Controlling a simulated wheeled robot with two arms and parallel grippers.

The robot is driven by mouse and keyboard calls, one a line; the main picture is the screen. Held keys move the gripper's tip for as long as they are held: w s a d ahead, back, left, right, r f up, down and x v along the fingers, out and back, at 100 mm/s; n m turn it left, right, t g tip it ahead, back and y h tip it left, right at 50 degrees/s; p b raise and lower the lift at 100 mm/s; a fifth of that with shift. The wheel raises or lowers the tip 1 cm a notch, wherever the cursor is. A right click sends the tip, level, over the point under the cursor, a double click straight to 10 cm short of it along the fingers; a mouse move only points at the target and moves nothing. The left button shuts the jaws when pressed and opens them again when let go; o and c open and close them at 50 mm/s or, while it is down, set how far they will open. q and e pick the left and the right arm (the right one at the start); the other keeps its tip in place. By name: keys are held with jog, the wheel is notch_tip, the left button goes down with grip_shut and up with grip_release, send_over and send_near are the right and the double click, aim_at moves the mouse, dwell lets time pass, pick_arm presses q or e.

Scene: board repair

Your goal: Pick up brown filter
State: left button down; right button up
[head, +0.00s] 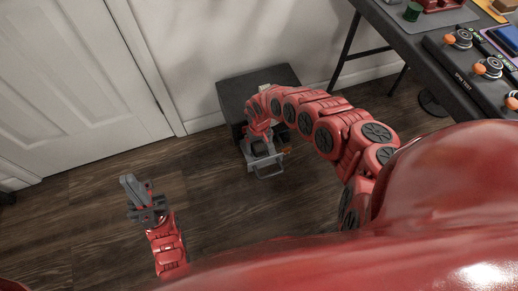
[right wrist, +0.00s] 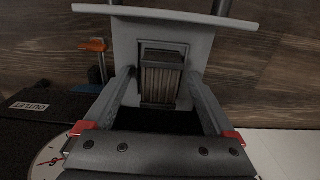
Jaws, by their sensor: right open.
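The brown filter (right wrist: 160,80) is a pleated block in a slot of a grey, plate-like holder (right wrist: 190,50) in the right wrist view. My right gripper (right wrist: 160,92) is open, with one finger on each side of the filter and a visible gap to it. The filter stands in its slot, not held. In the head view my right gripper (head: 263,148) is low over the grey holder (head: 268,170) at the front of a black box; the filter cannot be made out there. My left gripper (head: 135,193) is far to the left above the floor, away from the box.
The black box (head: 236,97) stands on the wood floor against the wall. An orange-topped lever (right wrist: 93,45), an outlet label (right wrist: 28,106) and a round dial (right wrist: 45,160) are close by my right gripper. A table (head: 425,50) with several parts is at upper right.

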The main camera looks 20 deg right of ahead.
grip_shut()
dwell(0.4)
jog(key=shift+r, duration=0.1)
